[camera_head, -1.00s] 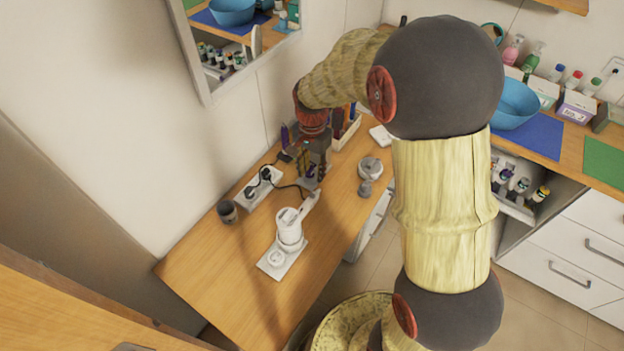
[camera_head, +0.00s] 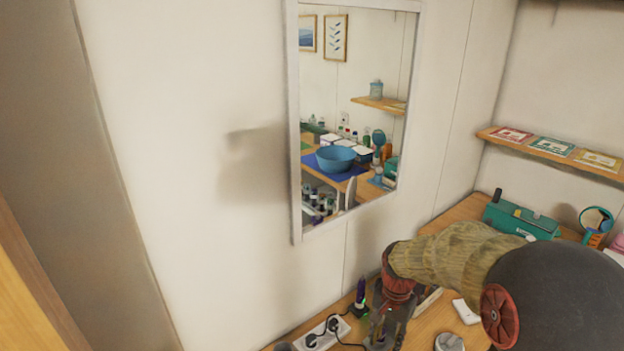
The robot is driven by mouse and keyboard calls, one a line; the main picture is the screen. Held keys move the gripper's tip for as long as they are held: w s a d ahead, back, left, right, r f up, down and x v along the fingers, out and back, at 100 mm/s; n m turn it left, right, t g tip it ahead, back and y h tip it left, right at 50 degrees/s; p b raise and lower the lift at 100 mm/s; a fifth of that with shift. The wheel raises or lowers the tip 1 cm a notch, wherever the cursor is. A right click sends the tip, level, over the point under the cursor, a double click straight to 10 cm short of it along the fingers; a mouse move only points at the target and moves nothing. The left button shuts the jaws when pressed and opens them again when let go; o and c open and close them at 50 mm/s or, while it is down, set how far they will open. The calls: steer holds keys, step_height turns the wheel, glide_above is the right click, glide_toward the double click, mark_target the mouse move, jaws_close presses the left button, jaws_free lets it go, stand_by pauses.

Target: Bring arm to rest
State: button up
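My arm comes in from the lower right of the head view, with a dark round joint and a tan, rough-looking link. My gripper (camera_head: 382,336) hangs down at the bottom edge, over the back of the wooden desk by the wall. Its fingertips are small and partly cut off by the frame edge, so I cannot tell whether it is open or shut, or whether it holds anything.
A white power strip (camera_head: 324,334) with black plugs lies left of my gripper. A purple bottle (camera_head: 360,293) stands close behind it. A mirror (camera_head: 295,120) hangs on the wall above. A green box (camera_head: 520,219) and a wall shelf (camera_head: 505,143) are at the right.

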steer(key=s+r+n+t+b, duration=0.1)
steer(key=s+r+n+t, duration=0.2)
steer(key=s+r, duration=0.6)
steer(key=s+a+r+n+t+b, duration=0.1)
steer(key=s+r+n+t, duration=0.1)
steer(key=s+r+n, duration=0.3)
steer(key=shift+s+a+r+t, duration=0.35)
steer(key=shift+s+r, duration=1.65)
steer(key=shift+s, duration=2.1)
